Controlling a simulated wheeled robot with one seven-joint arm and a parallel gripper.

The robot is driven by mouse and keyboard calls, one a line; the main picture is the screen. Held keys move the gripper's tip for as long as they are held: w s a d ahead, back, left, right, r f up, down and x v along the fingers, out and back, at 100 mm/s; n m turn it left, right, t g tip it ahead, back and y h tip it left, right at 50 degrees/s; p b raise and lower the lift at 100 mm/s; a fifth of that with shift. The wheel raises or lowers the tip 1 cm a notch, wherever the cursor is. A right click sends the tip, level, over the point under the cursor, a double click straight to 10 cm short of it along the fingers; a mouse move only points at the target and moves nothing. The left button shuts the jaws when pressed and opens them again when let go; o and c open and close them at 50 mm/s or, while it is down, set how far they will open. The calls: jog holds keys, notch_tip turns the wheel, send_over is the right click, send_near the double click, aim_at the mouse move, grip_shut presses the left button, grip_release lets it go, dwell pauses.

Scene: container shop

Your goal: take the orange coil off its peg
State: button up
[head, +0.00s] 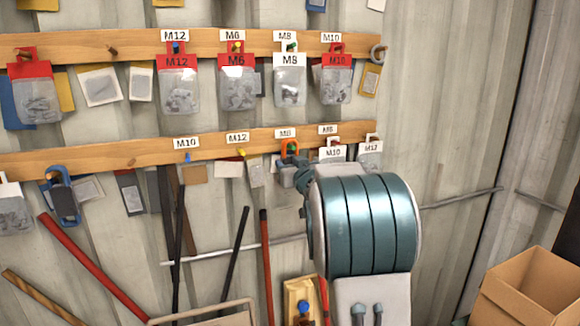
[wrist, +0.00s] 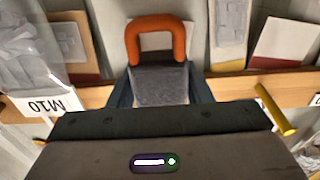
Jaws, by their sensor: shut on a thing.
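The orange coil (head: 290,147) shows in the head view at the lower peg board, its upper end at a small green peg. Whether the peg still passes through it is too small to tell. My gripper (head: 292,176) is just below this end, partly hidden by my arm. In the wrist view, the coil's other orange end (wrist: 161,22) sticks out beyond the dark grey band (wrist: 160,84) around its middle. My gripper (wrist: 160,95) is shut on that band, one finger on each side. The peg is hidden there.
The lower board (head: 110,157) has a yellow peg (head: 242,153) left of the coil and clear bags close by on the right. A blue coil (head: 62,196) hangs far left. Bagged packs hang along the upper board (head: 130,43). A cardboard box (head: 527,300) stands lower right.

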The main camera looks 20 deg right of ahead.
jog(key=shift+s, duration=0.1)
jog(key=shift+s+r+b, duration=0.15)
jog(key=shift+s+b, duration=0.15)
jog(key=shift+s, duration=0.8)
jog(key=shift+s+r+b, duration=0.1)
jog(key=shift+s+b, duration=0.15)
jog(key=shift+s, duration=0.8)
jog(key=shift+s, duration=0.1)
jog(key=shift+s+b, duration=0.4)
jog(key=shift+s, duration=2)
